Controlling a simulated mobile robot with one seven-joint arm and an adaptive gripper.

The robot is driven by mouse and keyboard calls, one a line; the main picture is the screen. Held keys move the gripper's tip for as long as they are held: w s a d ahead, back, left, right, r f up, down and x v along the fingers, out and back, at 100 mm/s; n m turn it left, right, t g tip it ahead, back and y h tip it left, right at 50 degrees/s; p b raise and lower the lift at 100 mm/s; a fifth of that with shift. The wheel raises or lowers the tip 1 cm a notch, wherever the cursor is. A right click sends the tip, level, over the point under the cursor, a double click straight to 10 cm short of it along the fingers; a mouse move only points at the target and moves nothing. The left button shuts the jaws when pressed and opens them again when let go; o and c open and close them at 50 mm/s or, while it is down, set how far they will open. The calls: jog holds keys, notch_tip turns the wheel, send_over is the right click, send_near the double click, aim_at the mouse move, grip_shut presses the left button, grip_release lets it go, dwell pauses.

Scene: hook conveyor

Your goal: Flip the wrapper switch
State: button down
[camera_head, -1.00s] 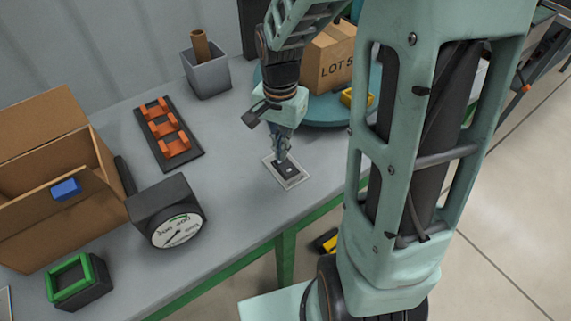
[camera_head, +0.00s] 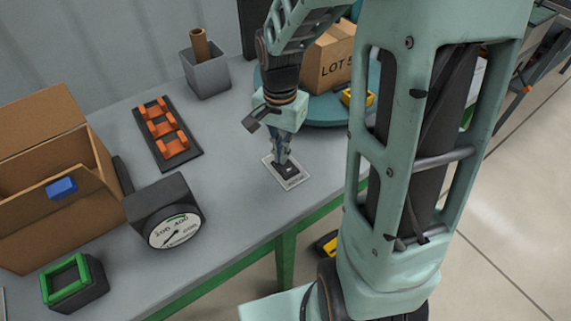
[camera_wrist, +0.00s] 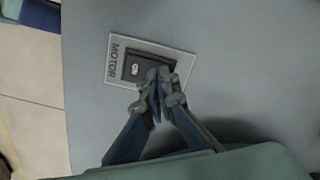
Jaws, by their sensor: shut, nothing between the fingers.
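The switch (camera_wrist: 135,68) is a black rocker on a pale plate (camera_wrist: 118,80) marked MOTOR, set flat on the grey table. In the head view the plate (camera_head: 295,182) lies near the table's front edge, in front of the turntable. My gripper (camera_wrist: 160,75) is shut and empty, with its fingertips over one end of the black rocker, touching it or just above it. In the head view my gripper (camera_head: 284,166) points down onto the switch and hides part of it. Which way the rocker is tipped is hard to tell.
A blue-green turntable (camera_head: 318,112) holds a carton marked LOT (camera_head: 328,60) and a yellow item (camera_head: 349,97). A dial gauge (camera_head: 172,228), an orange hook rack (camera_head: 166,135), a grey cup (camera_head: 208,75) and an open carton (camera_head: 40,215) stand left. Table between is clear.

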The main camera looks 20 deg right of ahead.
jog(key=shift+f, duration=0.1)
jog(key=shift+r+p, duration=2.75)
jog(key=shift+r, duration=0.85)
jog(key=shift+f, duration=0.1)
